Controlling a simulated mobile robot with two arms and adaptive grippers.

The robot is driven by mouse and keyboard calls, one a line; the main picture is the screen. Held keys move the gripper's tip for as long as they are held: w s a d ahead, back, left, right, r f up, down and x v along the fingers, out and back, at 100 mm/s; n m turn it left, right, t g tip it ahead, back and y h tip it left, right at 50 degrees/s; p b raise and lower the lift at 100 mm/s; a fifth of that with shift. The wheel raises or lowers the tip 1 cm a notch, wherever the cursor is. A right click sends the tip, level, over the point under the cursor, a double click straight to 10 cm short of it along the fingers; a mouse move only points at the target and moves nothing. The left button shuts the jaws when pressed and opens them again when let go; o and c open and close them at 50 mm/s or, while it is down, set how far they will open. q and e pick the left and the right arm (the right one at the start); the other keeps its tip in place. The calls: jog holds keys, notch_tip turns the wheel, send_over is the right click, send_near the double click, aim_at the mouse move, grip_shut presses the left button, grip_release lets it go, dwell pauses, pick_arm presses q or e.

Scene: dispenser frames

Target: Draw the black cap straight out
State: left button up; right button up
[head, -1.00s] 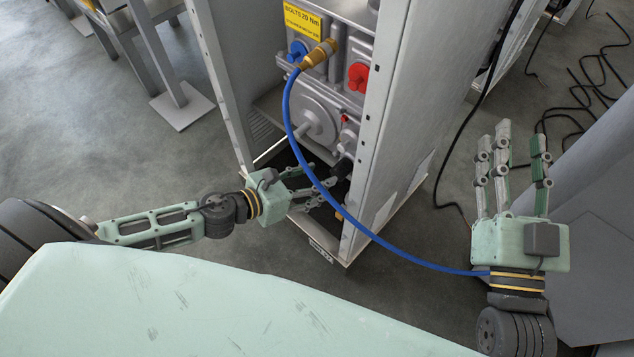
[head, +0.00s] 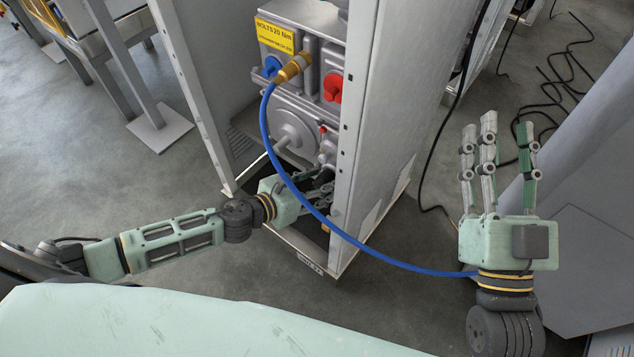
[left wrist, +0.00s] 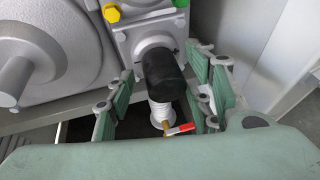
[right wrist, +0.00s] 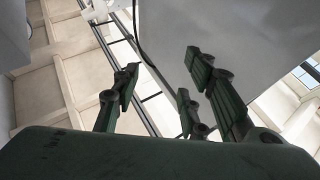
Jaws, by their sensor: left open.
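The black cap (left wrist: 163,76) sits on a grey port of the pump block, in the left wrist view. My left gripper (left wrist: 163,95) is open, with its fingers on both sides of the cap and apart from it as far as I can see. My right gripper (head: 497,160) is open and empty outside the cabinet at the right. Its spread fingers also show in the right wrist view (right wrist: 155,95).
A blue hose (head: 330,228) curves from a brass fitting (head: 293,68) across the cabinet front toward my right wrist. The cabinet's side panel (head: 385,130) stands close right of my left gripper. A white ribbed part (left wrist: 160,110) and a red-tipped piece (left wrist: 180,130) lie below the cap.

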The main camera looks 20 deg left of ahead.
pick_arm(q)
jog(key=c, duration=1.1)
